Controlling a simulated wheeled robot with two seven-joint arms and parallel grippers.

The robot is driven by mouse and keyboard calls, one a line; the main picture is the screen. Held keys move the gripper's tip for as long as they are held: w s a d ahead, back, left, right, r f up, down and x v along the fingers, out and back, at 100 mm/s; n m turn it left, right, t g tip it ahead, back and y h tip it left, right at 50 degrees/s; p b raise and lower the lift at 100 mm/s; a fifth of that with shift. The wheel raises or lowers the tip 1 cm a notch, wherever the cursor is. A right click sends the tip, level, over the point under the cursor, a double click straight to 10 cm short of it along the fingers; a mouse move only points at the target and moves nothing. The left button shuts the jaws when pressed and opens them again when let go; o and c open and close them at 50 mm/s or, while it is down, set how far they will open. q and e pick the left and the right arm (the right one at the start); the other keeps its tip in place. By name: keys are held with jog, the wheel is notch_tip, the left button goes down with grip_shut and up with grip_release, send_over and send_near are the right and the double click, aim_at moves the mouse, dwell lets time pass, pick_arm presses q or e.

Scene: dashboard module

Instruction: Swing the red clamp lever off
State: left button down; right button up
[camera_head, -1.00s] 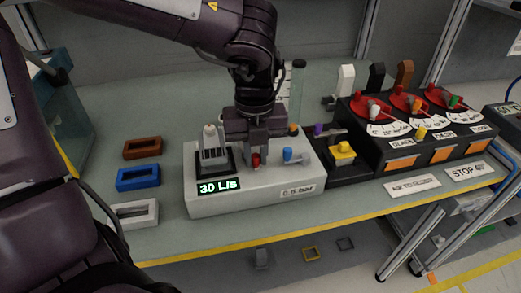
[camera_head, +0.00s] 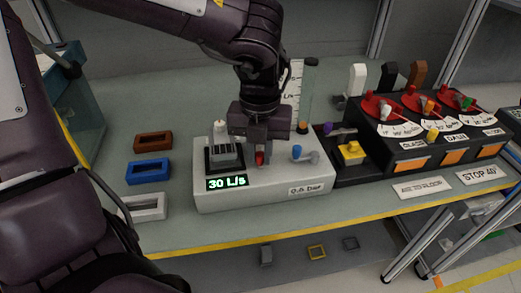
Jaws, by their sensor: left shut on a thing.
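The red clamp lever (camera_head: 260,158) shows as a small red tip on the light grey module (camera_head: 300,205), right of the grey finned block (camera_head: 224,150). My left gripper (camera_head: 260,153) comes down from above and is shut on the red lever. Its fingers hide most of the lever and its pivot. The module's display (camera_head: 228,183) reads 30 L/s in green. A blue knob (camera_head: 297,151) with a grey lever sits to the right of the gripper. My right gripper is not in view.
Brown (camera_head: 153,141), blue (camera_head: 148,171) and white (camera_head: 143,206) frames lie left of the module. A black unit with a yellow button (camera_head: 351,150) and a console with red dials (camera_head: 383,106) stand to the right. A clear tube (camera_head: 309,90) stands behind.

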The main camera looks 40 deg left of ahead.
pick_arm(q)
jog(key=c, duration=1.3)
grip_release()
jog(key=shift+c, duration=0.2)
jog(key=shift+r, duration=3.95)
jog(key=shift+r+p, duration=0.1)
jog(key=shift+p, duration=0.2)
